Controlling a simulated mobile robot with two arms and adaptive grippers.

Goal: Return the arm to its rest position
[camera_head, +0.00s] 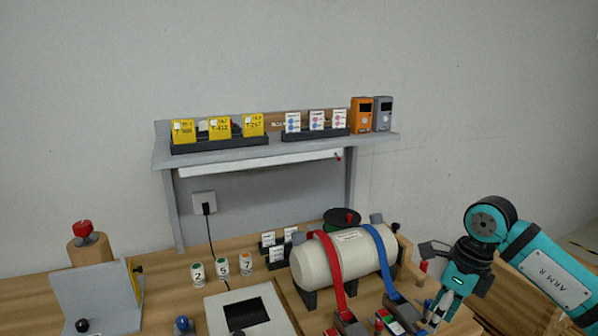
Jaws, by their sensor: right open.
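My right arm (555,270), teal and marked "ARM R", comes in from the lower right. Its gripper (430,316) is open and points down at the right side of the bench, over the area beside the blue strap's lower end. Its fingertips are small and partly lost among the parts at the bottom edge. I see nothing held in it. My left arm and gripper are not in view.
A white tank (318,263) with a red strap (331,268) and a blue strap (385,262) lies left of the gripper. A shelf (240,152) holds yellow cards and boxes. A grey bracket (95,292) stands at left. Open air lies above the bench.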

